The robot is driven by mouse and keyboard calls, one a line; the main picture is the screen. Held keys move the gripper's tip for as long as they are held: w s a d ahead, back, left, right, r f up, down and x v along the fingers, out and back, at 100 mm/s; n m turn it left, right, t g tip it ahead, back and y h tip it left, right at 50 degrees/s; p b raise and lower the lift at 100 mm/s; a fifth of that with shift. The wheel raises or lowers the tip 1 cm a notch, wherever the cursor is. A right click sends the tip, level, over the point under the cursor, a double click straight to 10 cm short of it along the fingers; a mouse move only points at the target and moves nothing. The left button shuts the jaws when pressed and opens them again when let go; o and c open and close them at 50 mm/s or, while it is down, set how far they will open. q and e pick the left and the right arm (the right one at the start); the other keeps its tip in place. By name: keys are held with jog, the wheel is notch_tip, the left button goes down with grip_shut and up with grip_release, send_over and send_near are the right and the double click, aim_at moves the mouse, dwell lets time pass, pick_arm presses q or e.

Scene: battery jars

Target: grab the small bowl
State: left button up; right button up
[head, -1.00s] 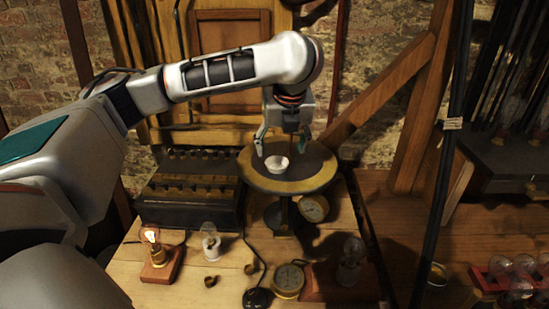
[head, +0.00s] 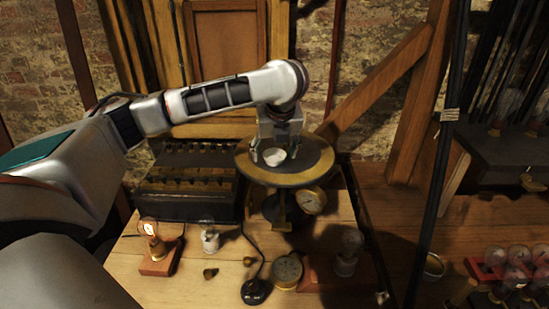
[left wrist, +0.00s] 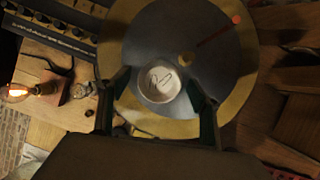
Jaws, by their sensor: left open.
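The small white bowl (head: 274,157) sits on the round dark table with a brass-coloured rim (head: 290,179). My right gripper is not in view.
A thin rod with a red tip (left wrist: 236,19) lies over the round table. A black switch box (head: 187,205) stands to its left.

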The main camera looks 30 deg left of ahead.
pick_arm(q)
jog(key=c, duration=1.2)
jog(key=shift+r, duration=0.1)
